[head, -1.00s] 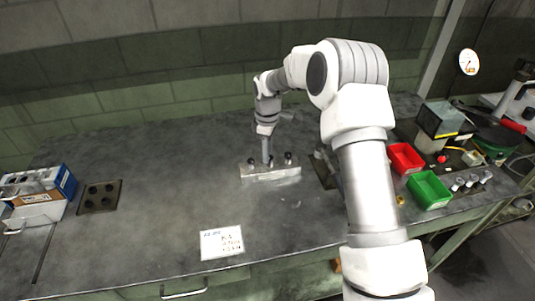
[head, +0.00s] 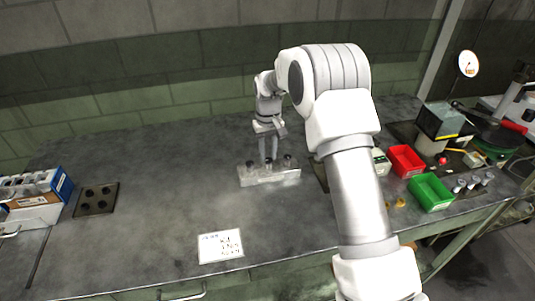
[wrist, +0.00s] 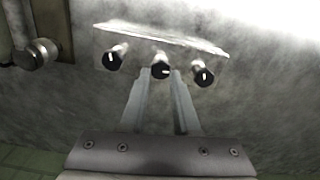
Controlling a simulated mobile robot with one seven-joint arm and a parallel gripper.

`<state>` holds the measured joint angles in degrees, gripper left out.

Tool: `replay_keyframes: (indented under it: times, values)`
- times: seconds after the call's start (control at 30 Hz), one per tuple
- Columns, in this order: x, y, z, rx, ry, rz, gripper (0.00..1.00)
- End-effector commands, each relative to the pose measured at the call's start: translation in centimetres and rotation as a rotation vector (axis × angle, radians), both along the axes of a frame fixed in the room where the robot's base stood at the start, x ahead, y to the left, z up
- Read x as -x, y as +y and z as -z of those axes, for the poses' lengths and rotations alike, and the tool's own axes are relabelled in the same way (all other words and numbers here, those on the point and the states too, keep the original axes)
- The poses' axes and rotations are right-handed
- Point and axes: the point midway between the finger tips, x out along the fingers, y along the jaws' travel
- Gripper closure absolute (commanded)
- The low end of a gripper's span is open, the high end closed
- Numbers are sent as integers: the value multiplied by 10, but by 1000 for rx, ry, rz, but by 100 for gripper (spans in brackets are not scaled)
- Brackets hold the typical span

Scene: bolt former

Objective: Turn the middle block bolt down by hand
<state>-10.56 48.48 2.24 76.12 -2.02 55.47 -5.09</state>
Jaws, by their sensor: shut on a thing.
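The metal block (head: 270,177) lies on the bench with three dark-headed bolts in a row along it. In the wrist view the block (wrist: 190,38) shows beyond the fingers. The middle bolt (wrist: 160,71) has a black head with a white mark and sits between my fingertips. My gripper (wrist: 160,75) is shut on the middle bolt's head; in the head view my gripper (head: 269,160) points straight down at the block's middle. The two outer bolts, one on the left (wrist: 112,61) and one on the right (wrist: 204,77), stand clear of the fingers.
A white card with writing (head: 221,246) lies near the front edge. A dark plate with holes (head: 96,198) is at left. A red bin (head: 406,160) and a green bin (head: 431,191) stand at right. Bench around the block is mostly clear.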

Motion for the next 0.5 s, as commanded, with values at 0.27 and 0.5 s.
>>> replay_keyframes:
  times: [0.27,0.5]
  values:
    - [-1,-1,-2,0,-4,263,100]
    - [-1,-3,-3,-1,-5,487,100]
